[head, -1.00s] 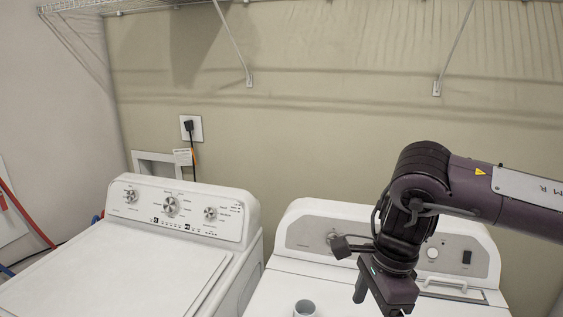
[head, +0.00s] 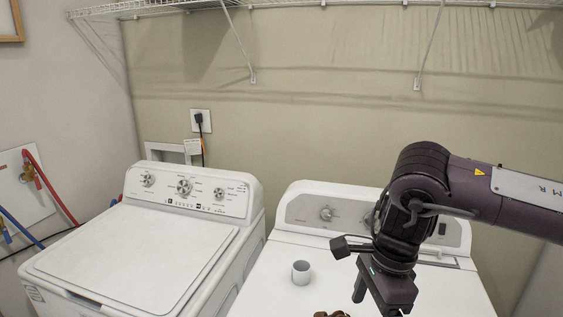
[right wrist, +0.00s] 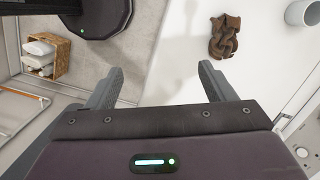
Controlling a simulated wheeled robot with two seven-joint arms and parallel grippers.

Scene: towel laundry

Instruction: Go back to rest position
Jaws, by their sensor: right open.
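My right gripper (head: 380,296) hangs from the right arm in front of the right-hand machine in the head view, pointing down. In the right wrist view its two fingers (right wrist: 160,88) are spread wide with nothing between them. The right-hand white machine (head: 440,285) lies below and behind it. A crumpled brown cloth (head: 332,314) shows at the bottom edge of the head view; the right wrist view shows it lying on the white top (right wrist: 224,38), apart from the fingers. My left gripper is not in view.
A light grey cup (head: 301,273) stands on the right-hand machine; it also shows in the right wrist view (right wrist: 303,12). A white washer (head: 140,250) with a closed lid stands left. A wire shelf (head: 150,8) runs above. A wicker basket with white items (right wrist: 42,55) sits lower down.

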